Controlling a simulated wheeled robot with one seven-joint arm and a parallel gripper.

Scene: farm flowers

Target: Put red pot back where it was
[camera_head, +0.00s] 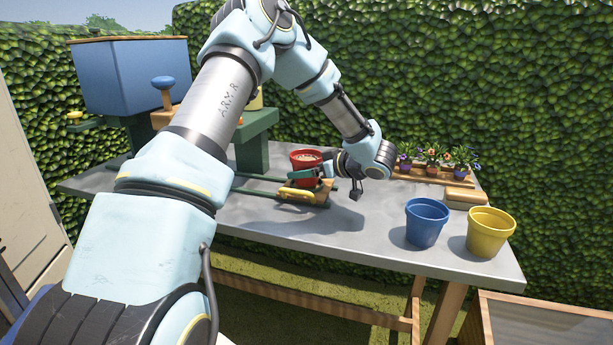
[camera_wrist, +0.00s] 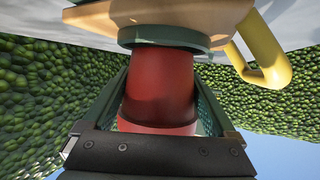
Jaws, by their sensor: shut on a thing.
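The red pot (camera_head: 306,157) is upright in the middle of the table, on or just above a small wooden stand (camera_head: 308,197) with a yellow handle. I cannot tell whether the pot rests fully in the seat.
A blue pot (camera_head: 427,222) and a yellow pot (camera_head: 489,232) stand at the table's right front. Behind them are a tan block (camera_head: 465,198) and a wooden planter (camera_head: 430,176) with flowers. A blue hopper (camera_head: 130,75) on a green machine stands at the left. The table's front middle is clear.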

